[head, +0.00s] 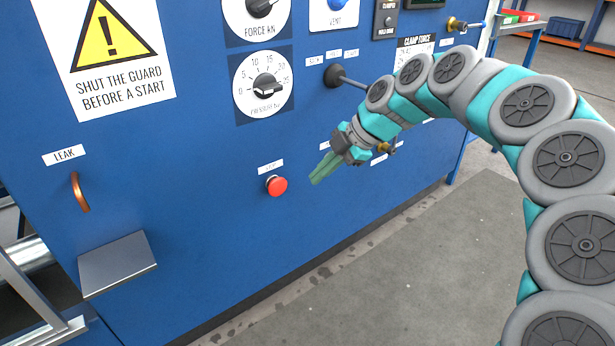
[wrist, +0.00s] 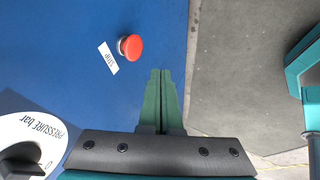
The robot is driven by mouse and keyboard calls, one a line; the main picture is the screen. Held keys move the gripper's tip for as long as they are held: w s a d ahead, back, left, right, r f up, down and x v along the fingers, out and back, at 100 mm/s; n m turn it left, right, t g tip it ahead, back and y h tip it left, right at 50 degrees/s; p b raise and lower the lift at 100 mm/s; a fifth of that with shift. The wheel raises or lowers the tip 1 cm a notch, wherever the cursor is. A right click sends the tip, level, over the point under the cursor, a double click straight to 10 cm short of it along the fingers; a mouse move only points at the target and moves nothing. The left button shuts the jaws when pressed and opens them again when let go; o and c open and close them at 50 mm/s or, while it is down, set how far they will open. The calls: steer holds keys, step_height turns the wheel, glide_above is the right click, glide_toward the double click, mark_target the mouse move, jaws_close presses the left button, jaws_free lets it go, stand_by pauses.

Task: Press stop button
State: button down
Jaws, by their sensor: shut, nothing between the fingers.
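The stop button is a red round push button (head: 277,186) low on the blue panel, below a small white label. In the wrist view the red button (wrist: 131,47) sits above and left of the fingertips, next to a label reading STOP (wrist: 108,58). My gripper (head: 315,181) has green fingers and is to the right of the button in the head view, apart from it. In the wrist view my gripper (wrist: 161,73) has its two fingers together with nothing between them. The button is fully visible in both views.
A pressure dial (head: 266,88) is above the button, and a black-knobbed lever (head: 335,76) juts out beside my arm. A brass valve (head: 387,147) is behind my wrist. A copper handle (head: 80,192) and grey shelf (head: 117,264) are at left. The panel around the button is clear.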

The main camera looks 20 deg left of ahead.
mark_target(276, 186)
steer(key=w+a+f, duration=0.2)
steer(key=a+f, duration=0.5)
steer(key=a, duration=0.1)
steer(key=shift+w+a, duration=0.15)
steer(key=shift+a, duration=0.05)
stand_by(0.4)
